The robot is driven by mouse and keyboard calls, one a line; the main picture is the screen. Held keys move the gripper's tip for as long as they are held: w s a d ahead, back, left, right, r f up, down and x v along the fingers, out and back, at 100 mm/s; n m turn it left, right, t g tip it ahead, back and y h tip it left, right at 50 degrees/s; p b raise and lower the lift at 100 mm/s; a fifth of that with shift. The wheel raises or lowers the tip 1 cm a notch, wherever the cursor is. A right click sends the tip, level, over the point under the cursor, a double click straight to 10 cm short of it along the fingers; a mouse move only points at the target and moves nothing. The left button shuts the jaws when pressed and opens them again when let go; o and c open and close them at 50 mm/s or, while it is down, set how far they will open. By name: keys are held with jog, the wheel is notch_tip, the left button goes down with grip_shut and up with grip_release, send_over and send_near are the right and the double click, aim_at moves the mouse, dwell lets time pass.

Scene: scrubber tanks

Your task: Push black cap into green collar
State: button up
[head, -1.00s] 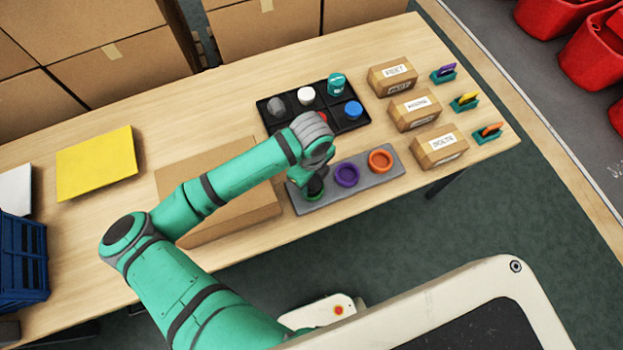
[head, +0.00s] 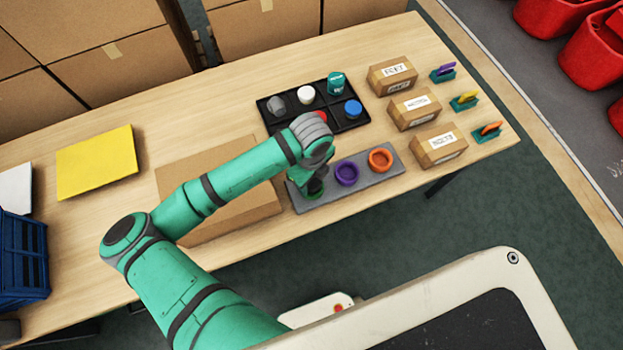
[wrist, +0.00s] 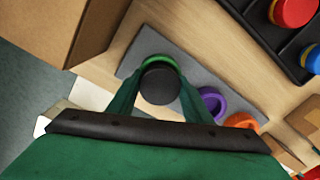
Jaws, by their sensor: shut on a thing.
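The black cap (wrist: 160,84) is between the fingers of my gripper (wrist: 158,100), which is shut on it. The green collar (wrist: 161,60) shows as a rim just beyond the cap in the wrist view. The cap covers most of it, and I cannot tell whether the cap is inside the collar or just above it. In the head view the green collar (head: 314,196) peeks out below my gripper (head: 313,186) at the left end of the grey block (head: 330,193).
A purple collar (head: 346,173) and an orange collar (head: 380,159) sit on the same block. Behind is a black tray (head: 264,109) with several caps. A cardboard box (head: 235,208) lies close left of the block. Labelled boxes (head: 435,146) stand to the right.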

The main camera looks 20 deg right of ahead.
jog(key=shift+s+f, duration=0.1)
jog(key=shift+f, duration=0.5)
jog(key=o, duration=1.1)
jog(key=shift+d, duration=0.1)
jog(key=shift+c, duration=0.7)
jog(key=shift+r, duration=0.6)
jog(key=o, duration=0.7)
jog(key=shift+r, duration=0.3)
jog(key=shift+o, duration=0.2)
jog(key=shift+r, duration=2.75)
